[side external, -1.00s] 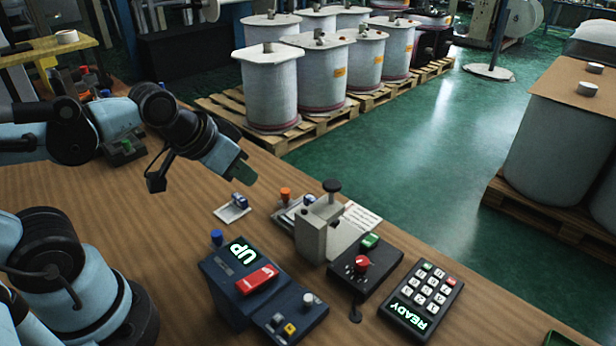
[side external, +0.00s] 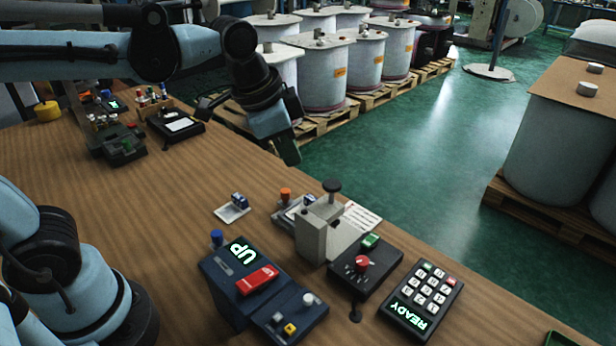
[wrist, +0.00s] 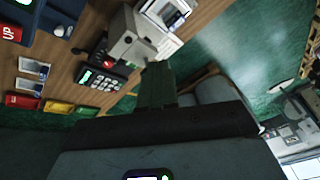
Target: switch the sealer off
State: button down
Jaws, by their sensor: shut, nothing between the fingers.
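A dark blue box (side external: 235,285) with a lit "UP" display and a red rocker switch (side external: 257,280) stands on the wooden table. To its right, a black base (side external: 345,280) carries a red knob (side external: 361,264) and a green rocker (side external: 370,242), beside a grey block press (side external: 318,238) with a black-topped plunger. I cannot tell for certain which of these is the sealer. My gripper (side external: 290,155) is shut and empty, raised above the table's far edge, apart from all these controls. In the wrist view, its green fingers (wrist: 157,85) are together and the grey press (wrist: 127,38) shows above them.
A black keypad (side external: 422,299) reading "READY" lies right of the red knob. A small white tray (side external: 232,214) with a blue item sits nearer my arm. A black device (side external: 176,126) and small bottles stand at the far left. The table's left middle is clear. Drums on pallets stand beyond.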

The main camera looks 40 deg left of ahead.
aim_at(366, 243)
jog(key=w+d+m, duration=0.1)
jog(key=d, duration=0.1)
jog(key=w+d+m+g, duration=0.1)
jog(key=w+d+m, duration=0.1)
jog(key=w+d+r+m+g, duration=0.1)
jog(key=d+m, duration=0.1)
jog(key=shift+w, duration=0.15)
jog(key=w+d+f+m+g, duration=0.1)
jog(key=w+d+m+g, duration=0.1)
jog(key=d+m, duration=0.3)
jog(key=shift+w+d+f+m+y, duration=0.2)
jog(key=shift+w+d+m+y, duration=0.15)
jog(key=shift+d, duration=0.5)
jog(key=shift+s+f, duration=0.1)
notch_tip(366, 243, down, 14)
jog(key=shift+r, duration=0.2)
jog(key=shift+f, duration=0.1)
